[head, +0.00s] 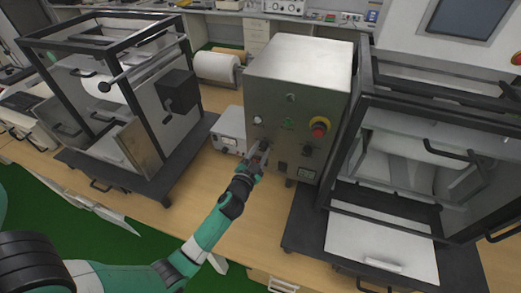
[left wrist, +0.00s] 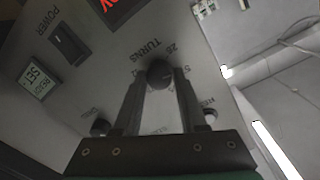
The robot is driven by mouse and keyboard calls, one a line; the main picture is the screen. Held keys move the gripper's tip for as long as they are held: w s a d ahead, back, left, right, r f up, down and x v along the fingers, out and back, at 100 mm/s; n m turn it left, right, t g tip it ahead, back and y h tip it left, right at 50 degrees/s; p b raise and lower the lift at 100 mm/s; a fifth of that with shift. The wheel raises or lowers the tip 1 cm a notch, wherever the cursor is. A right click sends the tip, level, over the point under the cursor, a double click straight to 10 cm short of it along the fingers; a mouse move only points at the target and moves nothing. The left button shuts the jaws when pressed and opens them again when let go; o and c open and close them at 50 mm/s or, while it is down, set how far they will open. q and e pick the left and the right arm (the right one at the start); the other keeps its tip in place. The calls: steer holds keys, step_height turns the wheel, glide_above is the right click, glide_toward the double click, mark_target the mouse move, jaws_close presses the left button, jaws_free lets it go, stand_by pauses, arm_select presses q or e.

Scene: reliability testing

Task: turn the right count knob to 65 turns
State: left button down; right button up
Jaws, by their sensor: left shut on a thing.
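The grey control box (head: 298,72) stands on the bench, with its panel facing me. A dark round knob (left wrist: 160,72) labelled TURNS, with scale numbers around it, shows in the left wrist view. My left gripper (left wrist: 161,82) is shut on this knob, with one finger on each side. In the head view my left gripper (head: 260,156) is at the lower left of the panel and hides the knob there. The knob's exact setting is too small to read. My right gripper is not in view.
Framed test rigs stand left (head: 110,90) and right (head: 415,150) of the box.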

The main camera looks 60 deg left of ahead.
arm_select(q)
steer(key=m, duration=0.4)
steer(key=shift+p, duration=0.35)
steer(key=m, duration=0.4)
steer(key=shift+d, duration=0.1)
steer(key=m+p, duration=0.1)
steer(key=m, duration=0.2)
steer(key=shift+w+g+y, duration=0.1)
steer(key=shift+g+y, duration=0.2)
steer(key=shift+g, duration=0.1)
steer(key=shift+m, duration=1.9)
steer(key=shift+c, duration=2.3)
jaws_free()
